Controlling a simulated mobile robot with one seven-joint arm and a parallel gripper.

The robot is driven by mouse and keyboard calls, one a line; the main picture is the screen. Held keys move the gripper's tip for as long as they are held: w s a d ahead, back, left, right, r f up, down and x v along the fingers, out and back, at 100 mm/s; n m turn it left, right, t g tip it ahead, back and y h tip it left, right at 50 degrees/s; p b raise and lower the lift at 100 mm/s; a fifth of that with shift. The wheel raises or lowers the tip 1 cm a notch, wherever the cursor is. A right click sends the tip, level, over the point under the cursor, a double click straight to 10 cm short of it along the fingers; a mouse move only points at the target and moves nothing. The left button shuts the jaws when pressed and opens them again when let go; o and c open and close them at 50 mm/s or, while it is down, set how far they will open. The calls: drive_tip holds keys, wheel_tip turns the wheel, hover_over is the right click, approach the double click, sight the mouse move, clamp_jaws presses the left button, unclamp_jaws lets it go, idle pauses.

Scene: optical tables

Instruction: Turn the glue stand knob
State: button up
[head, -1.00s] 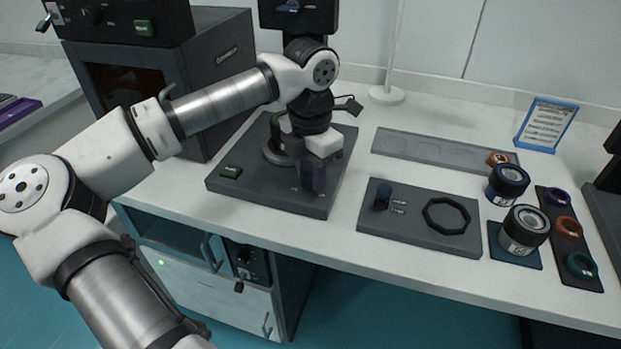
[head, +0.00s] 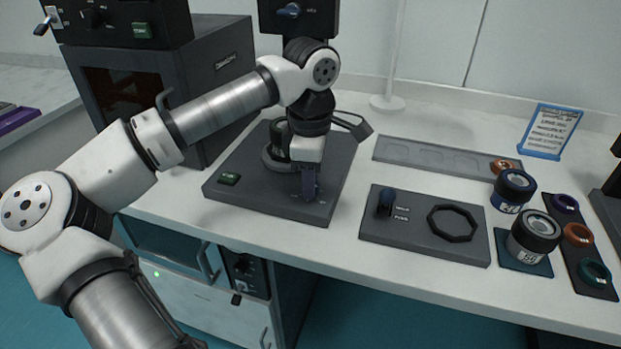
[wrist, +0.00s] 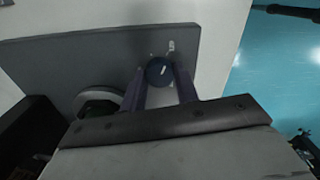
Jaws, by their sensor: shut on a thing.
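The glue stand is a dark grey slab (head: 240,205) under my arm, with a green button (head: 229,179) at its left front. Its knob (wrist: 159,72) is small, round and dark, with a white pointer line, and lies near the slab's edge in the wrist view. My gripper (head: 310,195) points down over the slab's front right part. In the wrist view its two purple fingers stand on either side of the knob, shut on it. In the head view the fingers hide the knob. A small pale label mark lies beside the knob in the wrist view.
To the right, a grey plate (head: 410,245) carries another blue knob (head: 384,203) and an octagonal ring (head: 454,223). Two dark jars (head: 513,190) (head: 534,236) and several coloured rings stand further right. A dark oven-like box (head: 215,75) stands at the left. The table's front edge is close.

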drive_tip(key=shift+m, duration=0.6)
drive_tip(key=o, duration=1)
drive_tip(key=shift+c, duration=0.2)
wheel_tip(320, 180, up, 14)
drive_tip(key=shift+f, duration=0.1)
